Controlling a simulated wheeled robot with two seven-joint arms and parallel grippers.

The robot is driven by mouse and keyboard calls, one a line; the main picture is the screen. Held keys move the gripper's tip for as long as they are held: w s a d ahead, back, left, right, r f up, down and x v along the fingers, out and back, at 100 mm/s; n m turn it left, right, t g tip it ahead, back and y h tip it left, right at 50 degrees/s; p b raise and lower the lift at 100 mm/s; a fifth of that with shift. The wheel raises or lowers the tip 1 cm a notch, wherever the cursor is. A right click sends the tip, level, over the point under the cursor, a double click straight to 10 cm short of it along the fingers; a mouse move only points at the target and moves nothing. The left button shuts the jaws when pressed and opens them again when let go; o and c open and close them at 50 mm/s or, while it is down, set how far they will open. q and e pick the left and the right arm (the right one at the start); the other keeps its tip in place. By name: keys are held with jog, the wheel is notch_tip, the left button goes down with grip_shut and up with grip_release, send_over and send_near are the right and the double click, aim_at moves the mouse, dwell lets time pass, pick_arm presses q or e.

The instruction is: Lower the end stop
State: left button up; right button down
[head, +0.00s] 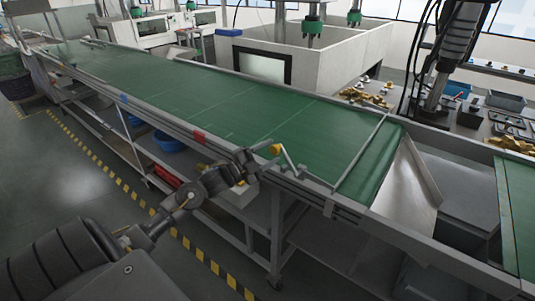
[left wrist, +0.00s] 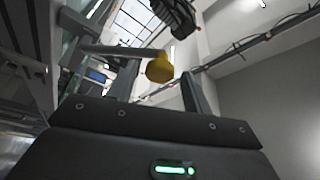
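The end stop seems to be the thin metal bar (head: 362,153) lying across the green belt near its right end. I cannot tell its exact height above the belt. A bent metal lever (head: 288,158) with a yellow knob (head: 276,149) sits at the belt's near edge. My left gripper (head: 262,150) is at the knob, reaching in from the left. In the left wrist view the yellow knob (left wrist: 160,68) shows between the two spread fingers (left wrist: 160,85), with a gap on each side. The lever's rod runs left from the knob. My right gripper is out of view.
The green conveyor belt (head: 205,92) is bare. A metal chute (head: 407,185) slopes down past its right end. Below the belt are a frame with shelves and blue bins (head: 167,140). Brass-coloured parts (head: 368,94) lie on a bench behind. Striped floor tape runs along the near side.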

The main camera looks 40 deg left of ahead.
pick_arm(q)
jog(key=shift+s+a+f, duration=0.2)
jog(key=shift+s+f, duration=0.05)
jog(key=shift+s, duration=0.2)
jog(key=shift+r+b+v, duration=0.2)
jog(key=shift+b+v, duration=1.55)
jog(key=shift+v, duration=3.2)
